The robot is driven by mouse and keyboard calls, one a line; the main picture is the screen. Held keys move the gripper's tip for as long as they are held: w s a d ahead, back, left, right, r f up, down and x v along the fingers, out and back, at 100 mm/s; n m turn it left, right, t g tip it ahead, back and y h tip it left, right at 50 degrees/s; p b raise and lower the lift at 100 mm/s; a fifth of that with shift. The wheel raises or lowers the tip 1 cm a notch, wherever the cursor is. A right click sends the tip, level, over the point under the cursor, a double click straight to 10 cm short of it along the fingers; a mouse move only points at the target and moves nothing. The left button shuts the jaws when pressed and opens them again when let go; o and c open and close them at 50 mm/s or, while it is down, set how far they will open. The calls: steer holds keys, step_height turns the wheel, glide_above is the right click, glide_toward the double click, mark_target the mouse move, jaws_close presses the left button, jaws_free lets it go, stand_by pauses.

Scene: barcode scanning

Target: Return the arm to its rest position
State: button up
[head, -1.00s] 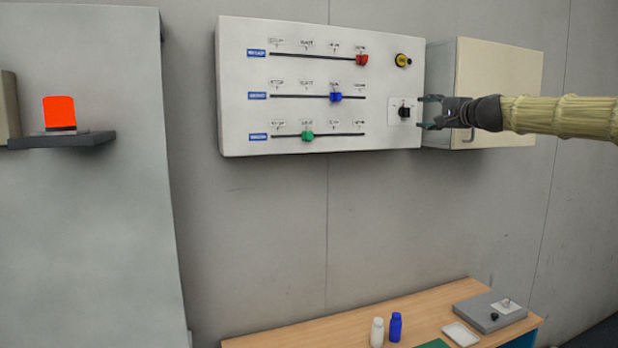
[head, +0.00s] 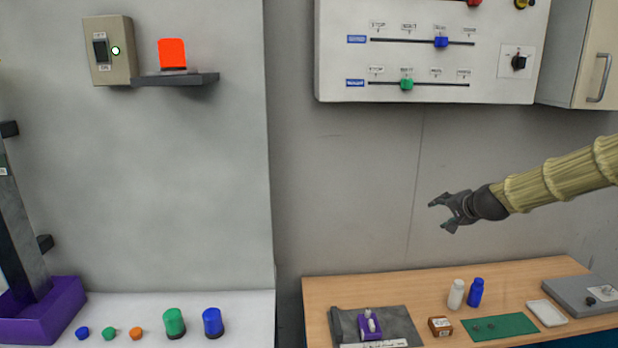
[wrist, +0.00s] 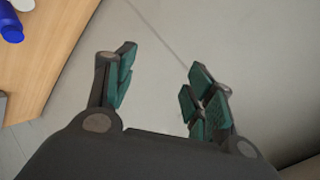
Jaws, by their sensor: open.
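My gripper (head: 446,212) is in the right half of the head view, in the air in front of the grey wall and above the wooden table (head: 340,291). It is open and empty, apart from everything. In the wrist view its two green-padded fingers (wrist: 160,90) stand wide apart with only grey wall between them. My arm reaches in from the right edge. The slider panel (head: 480,68) hangs on the wall above my gripper, with its blue and green sliders and a black knob in view.
The table holds a white bottle (head: 456,295), a blue bottle (head: 476,292), a green mat (head: 520,325), a white dish (head: 548,313) and a grey box (head: 568,298). A white counter (head: 140,314) with coloured caps is at left. The wall space around my gripper is clear.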

steer(key=s+a+f+n+g, duration=0.2)
steer(key=s+a+f, duration=0.3)
steer(key=f, duration=0.6)
steer(key=s+a+f+n+g, duration=0.1)
steer(key=s+a+f, duration=0.1)
steer(key=s+f, duration=0.7)
steer(key=s+a+f+n+g, duration=0.2)
steer(key=s+a+f, duration=0.25)
steer(key=f, duration=0.75)
steer(key=s+a+f+n+g, duration=0.1)
steer(key=s+a+f+g, duration=0.1)
steer(key=s+f, duration=0.6)
steer(key=s+a+f+n+g, duration=0.15)
steer(key=s+f, duration=0.25)
steer(key=s, duration=0.7)
steer(key=s+a+f+n+g, duration=0.1)
steer(key=s+f+n, duration=0.15)
steer(key=s, duration=0.95)
steer(key=s+a+f+n+g, duration=0.1)
steer(key=s+f+g, duration=0.15)
steer(key=s, duration=0.95)
step_height(320, 180, down, 8)
steer(key=h+b, duration=0.1)
steer(key=b, duration=0.6)
steer(key=shift+s+a+r, duration=0.15)
steer(key=shift+s+a, duration=0.05)
steer(key=shift+s, duration=0.15)
steer(key=shift+c, duration=0.2)
